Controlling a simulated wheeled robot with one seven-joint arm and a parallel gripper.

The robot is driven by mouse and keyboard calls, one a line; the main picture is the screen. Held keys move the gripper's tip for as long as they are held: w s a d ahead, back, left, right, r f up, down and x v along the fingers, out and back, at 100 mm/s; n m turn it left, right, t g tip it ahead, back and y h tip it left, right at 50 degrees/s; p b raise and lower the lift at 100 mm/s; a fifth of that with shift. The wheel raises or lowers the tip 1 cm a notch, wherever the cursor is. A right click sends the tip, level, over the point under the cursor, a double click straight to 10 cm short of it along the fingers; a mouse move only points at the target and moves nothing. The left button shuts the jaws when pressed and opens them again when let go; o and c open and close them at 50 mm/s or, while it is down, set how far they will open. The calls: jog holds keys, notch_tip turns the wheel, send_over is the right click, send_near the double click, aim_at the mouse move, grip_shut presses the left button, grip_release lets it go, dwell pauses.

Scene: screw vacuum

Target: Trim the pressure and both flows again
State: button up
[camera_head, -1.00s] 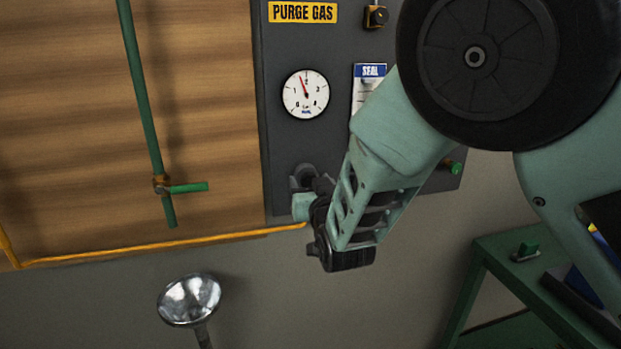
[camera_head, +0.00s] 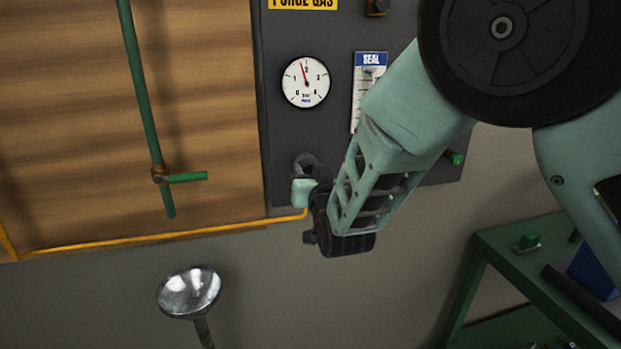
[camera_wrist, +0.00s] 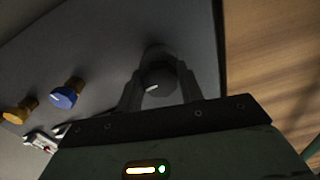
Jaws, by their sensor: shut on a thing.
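My gripper (camera_wrist: 160,88) is shut on a dark round knob (camera_wrist: 158,78) with a white pointer mark, on the grey purge gas panel. In the head view my gripper (camera_head: 304,185) meets the panel's lower left corner, and my wrist hides most of the knob. The round white pressure gauge (camera_head: 306,82) is above it, its needle pointing up and slightly left, just short of 2. A white card headed SEAL (camera_head: 370,80) hangs right of the gauge, its lower part hidden by my arm. In the wrist view a blue knob (camera_wrist: 65,97) and a yellow-brown knob (camera_wrist: 18,112) stand left of the dark knob.
A green pipe with a green-handled valve (camera_head: 186,177) runs down the wooden wall at left. A yellow pipe (camera_head: 160,237) runs along its bottom to the panel. A metal funnel (camera_head: 190,291) stands below. A green bench (camera_head: 500,245) is at lower right.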

jog(key=m+b, duration=0.1)
jog(key=b, duration=0.1)
jog(key=m+b, duration=0.1)
jog(key=b, duration=0.1)
jog(key=shift+d+f, duration=0.1)
jog(key=shift+f, duration=0.25)
jog(key=m+b, duration=0.4)
jog(key=b, duration=0.2)
jog(key=m+b, duration=0.4)
jog(key=b, duration=0.2)
jog(key=shift+r+m+b, duration=0.2)
jog(key=shift+m+b, duration=0.9)
jog(key=shift+b, duration=0.2)
jog(key=shift+r, duration=0.1)
jog(key=o, duration=1)
